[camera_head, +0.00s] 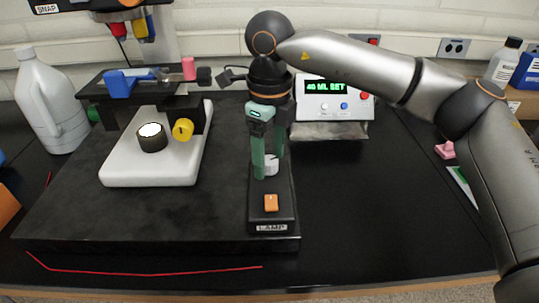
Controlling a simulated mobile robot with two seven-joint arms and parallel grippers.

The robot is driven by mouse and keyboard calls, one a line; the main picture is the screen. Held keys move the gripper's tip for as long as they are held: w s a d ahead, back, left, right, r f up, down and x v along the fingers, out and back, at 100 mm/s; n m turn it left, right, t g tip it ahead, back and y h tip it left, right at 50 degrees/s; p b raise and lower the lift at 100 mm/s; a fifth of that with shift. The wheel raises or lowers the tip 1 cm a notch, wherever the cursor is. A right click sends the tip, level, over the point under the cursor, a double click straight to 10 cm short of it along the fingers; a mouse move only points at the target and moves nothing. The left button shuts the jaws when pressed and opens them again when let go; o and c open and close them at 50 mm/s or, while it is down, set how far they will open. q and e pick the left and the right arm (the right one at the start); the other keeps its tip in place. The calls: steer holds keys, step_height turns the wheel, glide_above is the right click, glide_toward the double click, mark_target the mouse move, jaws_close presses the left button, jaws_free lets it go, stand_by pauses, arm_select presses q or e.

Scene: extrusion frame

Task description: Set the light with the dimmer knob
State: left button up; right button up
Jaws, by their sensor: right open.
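A small light-grey dimmer knob (271,167) sits on the black lamp control box (285,212). The box carries a "LAMP" label and an orange switch (271,203) in front of the knob. My right gripper (268,166) points down over the box, its green fingers apart on either side of the knob. I cannot tell whether either finger touches it. The fingers partly hide the knob. A bright white lit disc (150,129) shows on top of a dark cylinder on the white base at left. My left gripper is not in view.
A stand with a black stage (110,85) and a yellow knob (182,129) is at left, by a white jug (48,105). A display unit reading "40 ML SET" (333,102) stands behind right. The black bench right of the lamp box is clear.

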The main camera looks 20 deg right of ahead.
mark_target(270, 160)
step_height(270, 160, up, 12)
stand_by(0.4)
stand_by(1.3)
